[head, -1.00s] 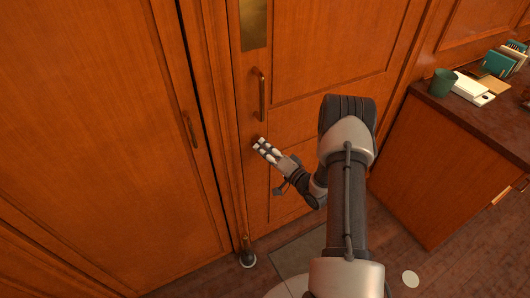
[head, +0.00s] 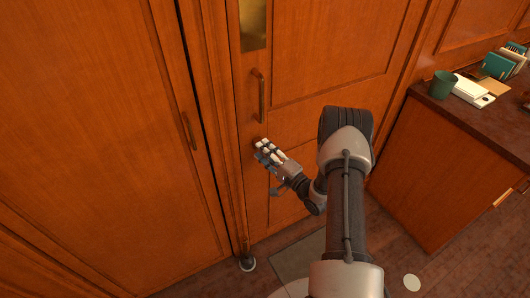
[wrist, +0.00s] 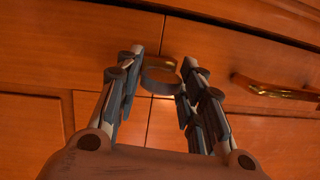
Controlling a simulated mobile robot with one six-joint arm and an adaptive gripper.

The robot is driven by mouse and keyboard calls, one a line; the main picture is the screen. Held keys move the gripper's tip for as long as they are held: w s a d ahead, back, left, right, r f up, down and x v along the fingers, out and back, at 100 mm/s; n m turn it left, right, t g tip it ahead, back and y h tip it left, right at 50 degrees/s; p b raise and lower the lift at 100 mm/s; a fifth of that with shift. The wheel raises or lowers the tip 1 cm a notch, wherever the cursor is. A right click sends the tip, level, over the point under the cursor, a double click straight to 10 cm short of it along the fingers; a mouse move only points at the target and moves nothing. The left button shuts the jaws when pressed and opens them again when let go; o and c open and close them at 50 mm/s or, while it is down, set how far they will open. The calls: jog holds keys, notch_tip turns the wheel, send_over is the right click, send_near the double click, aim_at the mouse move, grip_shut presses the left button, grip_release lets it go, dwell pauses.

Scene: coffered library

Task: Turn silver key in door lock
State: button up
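The key shows in the wrist view as a grey ring-shaped bow (wrist: 160,80) between my fingertips. Its shaft is hidden. A small brass-coloured piece (wrist: 168,62), seemingly the lock, shows just behind it on the wooden door (head: 325,60). My gripper (head: 263,145) is at the door's left side, below the pull handle (head: 262,95). In the wrist view my gripper (wrist: 163,72) has a finger on each side of the bow, seemingly touching it. The key and lock are hidden by my fingers in the head view.
The brass pull handle also shows at the right in the wrist view (wrist: 275,92), close to my fingers. A wooden cabinet (head: 440,165) with a green cup (head: 442,84) stands at the right. A doorstop-like post (head: 246,260) stands on the floor at the door's lower left.

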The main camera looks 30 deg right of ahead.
jog(key=o, duration=0.3)
jog(key=v, duration=1.2)
jog(key=shift+s, duration=0.1)
